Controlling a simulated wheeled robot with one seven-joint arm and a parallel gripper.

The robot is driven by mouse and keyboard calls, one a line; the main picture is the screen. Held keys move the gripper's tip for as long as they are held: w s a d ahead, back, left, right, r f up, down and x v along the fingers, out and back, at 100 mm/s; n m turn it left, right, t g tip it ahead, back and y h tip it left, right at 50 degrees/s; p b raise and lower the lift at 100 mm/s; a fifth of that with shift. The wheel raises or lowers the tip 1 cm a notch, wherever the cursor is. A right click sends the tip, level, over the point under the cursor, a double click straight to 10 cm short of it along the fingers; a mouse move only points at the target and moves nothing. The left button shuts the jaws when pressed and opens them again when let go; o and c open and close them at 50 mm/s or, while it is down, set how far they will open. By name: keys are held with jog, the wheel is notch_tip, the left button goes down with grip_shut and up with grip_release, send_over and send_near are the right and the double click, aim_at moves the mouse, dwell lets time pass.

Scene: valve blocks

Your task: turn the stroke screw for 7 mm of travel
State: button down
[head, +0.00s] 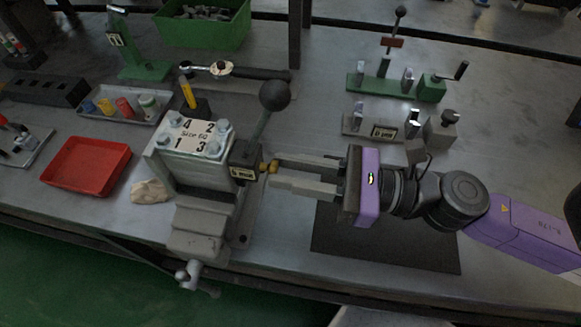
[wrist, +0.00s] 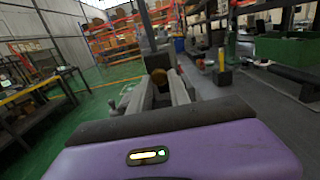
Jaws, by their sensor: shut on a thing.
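The stroke screw (head: 265,168) has a small brass head at the right side of the valve block (head: 190,150), by a label reading what looks like "6 mm". My gripper (head: 274,171) reaches in from the right, level, and its fingertips are shut on the brass head. The fingertips partly hide the screw. The block stands clamped in a grey vise, with a numbered plate reading "Size 60" and several bolts on top.
A lever with a black ball knob (head: 274,95) rises just behind the screw. A torque wrench (head: 235,70) lies behind the block. A red tray (head: 87,166) and a tray of coloured cylinders (head: 125,104) are at left. Green and grey fixtures stand at back right. A dark mat (head: 385,240) lies below my gripper.

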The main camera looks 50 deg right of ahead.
dwell(0.4)
jog(key=c, duration=1.2)
grip_release()
jog(key=shift+c, duration=0.2)
jog(key=shift+s+d, duration=0.1)
jog(key=b+v, duration=0.1)
jog(key=v, duration=0.6)
jog(key=shift+s, duration=0.25)
